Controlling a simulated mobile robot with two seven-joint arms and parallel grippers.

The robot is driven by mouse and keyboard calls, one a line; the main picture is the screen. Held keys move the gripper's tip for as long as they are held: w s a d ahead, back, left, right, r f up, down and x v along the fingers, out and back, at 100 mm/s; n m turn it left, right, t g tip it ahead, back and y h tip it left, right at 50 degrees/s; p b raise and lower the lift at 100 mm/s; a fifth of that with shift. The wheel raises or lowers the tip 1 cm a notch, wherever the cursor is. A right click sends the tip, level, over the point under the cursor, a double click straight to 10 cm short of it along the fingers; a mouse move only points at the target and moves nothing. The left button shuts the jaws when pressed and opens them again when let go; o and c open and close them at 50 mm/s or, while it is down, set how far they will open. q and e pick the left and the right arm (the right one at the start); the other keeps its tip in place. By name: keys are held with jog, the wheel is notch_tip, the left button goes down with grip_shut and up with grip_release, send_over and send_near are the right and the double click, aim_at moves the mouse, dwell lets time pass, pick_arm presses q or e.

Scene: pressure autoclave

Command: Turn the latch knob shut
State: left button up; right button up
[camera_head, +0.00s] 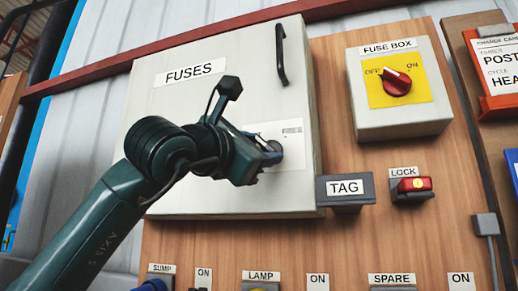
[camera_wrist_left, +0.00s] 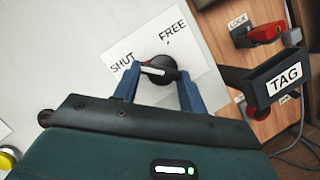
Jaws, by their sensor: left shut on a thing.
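The dark round latch knob (camera_wrist_left: 162,66) sits on a white plate (camera_wrist_left: 205,62) marked SHUT and FREE on the fuse cabinet door. Its bar, with a pale strip and some red, lies crosswise between the fingers, its left end near the SHUT word. My left gripper (camera_wrist_left: 158,84) has its blue fingers on either side of the knob and is shut on it. In the head view my left gripper (camera_head: 268,156) reaches the door from the left and hides part of the knob (camera_head: 275,148). My right gripper is not in view.
The FUSES cabinet door (camera_head: 215,110) looks closed, with a black handle (camera_head: 281,55) at upper right. A grey TAG holder (camera_head: 345,190) juts out just right of the knob. A red LOCK (camera_head: 411,185) and a FUSE BOX (camera_head: 398,85) with a red switch are further right.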

pick_arm(q)
jog(key=o, duration=1)
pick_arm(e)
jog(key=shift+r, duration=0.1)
pick_arm(q)
jog(key=v, duration=1.3)
jog(key=shift+b, duration=0.3)
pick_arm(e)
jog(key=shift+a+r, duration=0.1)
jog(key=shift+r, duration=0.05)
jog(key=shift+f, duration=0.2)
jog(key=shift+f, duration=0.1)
